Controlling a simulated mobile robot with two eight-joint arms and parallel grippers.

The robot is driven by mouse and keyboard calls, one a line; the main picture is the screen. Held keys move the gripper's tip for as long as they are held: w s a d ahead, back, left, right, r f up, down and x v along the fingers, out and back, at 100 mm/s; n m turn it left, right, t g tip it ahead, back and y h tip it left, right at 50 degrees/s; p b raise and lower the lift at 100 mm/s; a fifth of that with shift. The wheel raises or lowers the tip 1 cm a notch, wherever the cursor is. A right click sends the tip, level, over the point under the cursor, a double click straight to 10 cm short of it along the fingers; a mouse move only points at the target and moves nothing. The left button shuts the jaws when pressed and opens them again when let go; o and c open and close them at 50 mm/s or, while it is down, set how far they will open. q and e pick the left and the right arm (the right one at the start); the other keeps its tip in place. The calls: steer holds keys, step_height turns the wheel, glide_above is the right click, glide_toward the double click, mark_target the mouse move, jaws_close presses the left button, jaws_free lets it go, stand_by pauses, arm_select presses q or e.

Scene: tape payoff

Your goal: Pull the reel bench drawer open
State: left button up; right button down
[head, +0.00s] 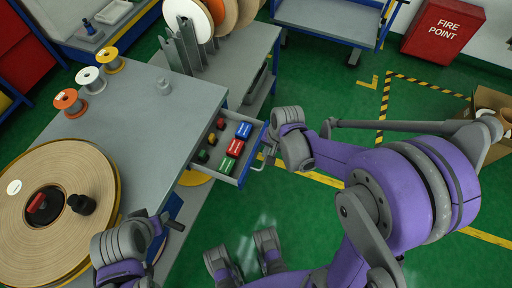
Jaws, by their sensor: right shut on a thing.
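The reel bench (150,135) has a grey top and fills the left of the head view. Its drawer (251,152) stands out from the bench's right side, open, with its inside showing. Red, blue and green blocks and several small round pieces lie in it. My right gripper (268,158) is at the drawer's front, shut on the handle, which it largely hides. My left gripper (166,224) is low at the bench's near edge, apart from the drawer. Its fingertips are too small and dark to tell whether they are open.
A large tape reel (85,165) lies on the bench's left part. Several small spools, one of them orange (66,99), stand at the back edge. A rack of discs (190,45) stands behind. Green floor right of the drawer is clear; a cardboard box (492,125) is far right.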

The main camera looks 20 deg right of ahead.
steer(key=shift+s+d, duration=0.3)
steer(key=shift+d, duration=0.1)
steer(key=c, duration=0.9)
jaws_free()
steer(key=shift+r, duration=0.1)
steer(key=r+p, duration=0.1)
steer(key=r, duration=0.2)
steer(key=s+d+r, duration=0.1)
steer(key=r, duration=0.3)
steer(key=r+p, duration=0.1)
steer(key=r, duration=0.2)
steer(key=shift+s+d+r+p, duration=0.2)
steer(key=shift+r+p, duration=0.05)
steer(key=shift+p, duration=0.1)
steer(key=s+a+r+n+t+p, duration=0.1)
steer(key=s+r+n+p, duration=0.1)
steer(key=r+n, duration=0.1)
steer(key=s+a+r+n+t+h+p, duration=0.1)
steer(key=s+r+n+p, duration=0.1)
steer(key=r, duration=0.3)
steer(key=s+r+n+t+p, duration=0.2)
steer(key=s+r+n+p, duration=0.1)
steer(key=s+r+p, duration=0.1)
steer(key=shift+a+n, duration=0.3)
steer(key=shift+a, duration=0.1)
